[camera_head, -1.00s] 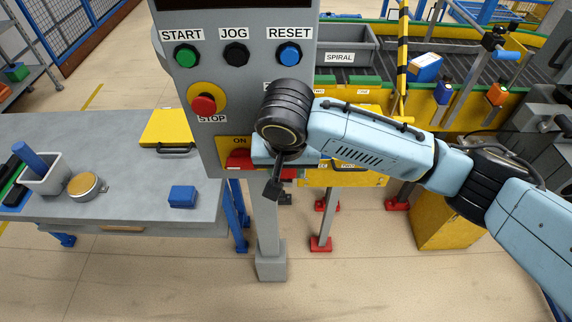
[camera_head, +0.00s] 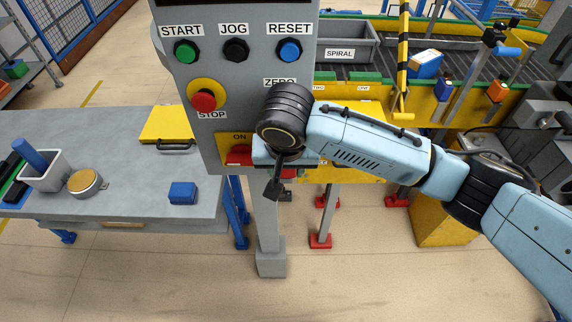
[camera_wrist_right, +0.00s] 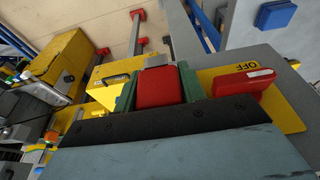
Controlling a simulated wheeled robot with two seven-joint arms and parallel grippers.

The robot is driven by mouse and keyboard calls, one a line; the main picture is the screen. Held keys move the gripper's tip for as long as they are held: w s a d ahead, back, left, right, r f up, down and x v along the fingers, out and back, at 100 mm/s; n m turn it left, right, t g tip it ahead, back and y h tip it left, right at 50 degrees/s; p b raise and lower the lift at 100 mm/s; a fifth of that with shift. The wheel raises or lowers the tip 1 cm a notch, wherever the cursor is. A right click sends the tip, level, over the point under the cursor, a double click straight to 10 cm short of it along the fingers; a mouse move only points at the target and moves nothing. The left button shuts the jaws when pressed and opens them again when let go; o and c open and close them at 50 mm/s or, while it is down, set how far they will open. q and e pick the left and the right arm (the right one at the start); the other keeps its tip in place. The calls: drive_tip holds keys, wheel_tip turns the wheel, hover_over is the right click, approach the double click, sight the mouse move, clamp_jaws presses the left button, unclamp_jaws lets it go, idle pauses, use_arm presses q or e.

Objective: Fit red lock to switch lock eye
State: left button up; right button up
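The red lock (camera_wrist_right: 158,86) is between the green fingertips of my right gripper (camera_wrist_right: 157,90) in the right wrist view, touched on both sides. A grey metal piece (camera_wrist_right: 155,61) shows just beyond it. The red switch handle (camera_wrist_right: 245,82) lies on a yellow plate (camera_wrist_right: 287,112) marked OFF, right beside the held lock. In the head view the same handle (camera_head: 238,155) is at the foot of the grey control panel (camera_head: 220,75), partly behind my right wrist. The lock eye cannot be made out. My left gripper is out of view.
The panel carries START, JOG, RESET and STOP buttons. A grey table (camera_head: 120,196) at left holds a blue block (camera_head: 183,193), a round tin (camera_head: 86,183), a cup (camera_head: 43,172) and a yellow case (camera_head: 168,125). The conveyor (camera_head: 375,70) stands behind at right.

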drive_tip(key=o, duration=0.4)
drive_tip(key=shift+o, duration=0.2)
drive_tip(key=p+v, duration=0.2)
drive_tip(key=v, duration=1.1)
drive_tip(key=shift+r, duration=0.2)
